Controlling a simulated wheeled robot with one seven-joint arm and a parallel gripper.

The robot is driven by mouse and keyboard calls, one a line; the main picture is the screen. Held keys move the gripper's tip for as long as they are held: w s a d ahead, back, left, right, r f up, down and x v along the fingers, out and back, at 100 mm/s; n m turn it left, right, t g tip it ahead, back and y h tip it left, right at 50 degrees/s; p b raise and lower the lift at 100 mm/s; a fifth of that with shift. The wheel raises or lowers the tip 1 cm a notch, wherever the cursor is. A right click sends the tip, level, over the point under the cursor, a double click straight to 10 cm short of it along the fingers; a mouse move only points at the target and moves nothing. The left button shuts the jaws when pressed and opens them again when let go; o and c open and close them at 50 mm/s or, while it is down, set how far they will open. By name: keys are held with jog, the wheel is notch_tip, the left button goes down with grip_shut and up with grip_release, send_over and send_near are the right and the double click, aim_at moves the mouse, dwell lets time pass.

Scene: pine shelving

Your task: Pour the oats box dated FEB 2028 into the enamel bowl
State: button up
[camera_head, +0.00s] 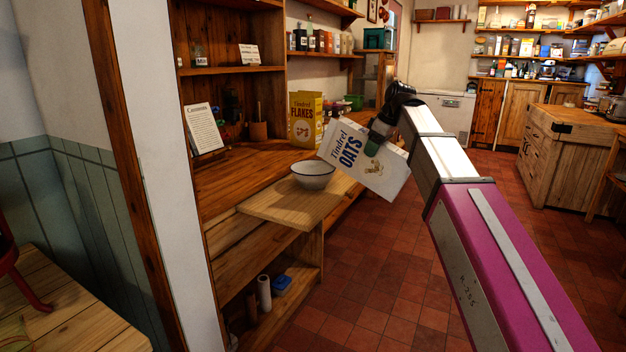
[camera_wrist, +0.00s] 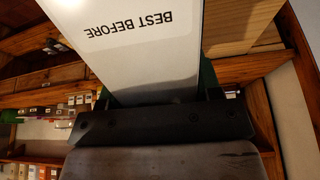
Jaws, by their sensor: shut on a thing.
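A white oats box (camera_head: 362,160) with blue "Tindref OATS" lettering is in my gripper (camera_head: 380,138), which is shut on it. The box is tilted, its upper left end leaning toward the enamel bowl (camera_head: 313,178). The bowl is white with a dark rim and stands upright on a pale wooden board. The box is up and to the right of the bowl. In the wrist view the box (camera_wrist: 145,70) shows the words "BEST BEFORE" upside down; no date can be read. I cannot see the bowl's inside well or any oats falling.
A yellow flakes box (camera_head: 305,118) stands on the counter behind the bowl. The pale board (camera_head: 290,208) juts out from the counter. A framed "Contents" card (camera_head: 203,130) leans at the left. A butcher's block (camera_head: 570,125) stands far right; the tiled floor between is clear.

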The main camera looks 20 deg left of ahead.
aim_at(364, 131)
jog(key=shift+w+a+h, duration=0.15)
jog(key=shift+a+h, duration=0.55)
jog(key=shift+w+a+r+h, duration=0.1)
jog(key=shift+a+r+h, duration=0.45)
jog(key=shift+r+h, duration=0.2)
dwell(0.5)
jog(key=shift+w+a+r+g+h, duration=0.15)
jog(key=shift+a+r+g+h, duration=0.25)
jog(key=shift+a+r+h, duration=0.4)
jog(key=shift+d+r, duration=0.1)
jog(key=shift+d, duration=0.05)
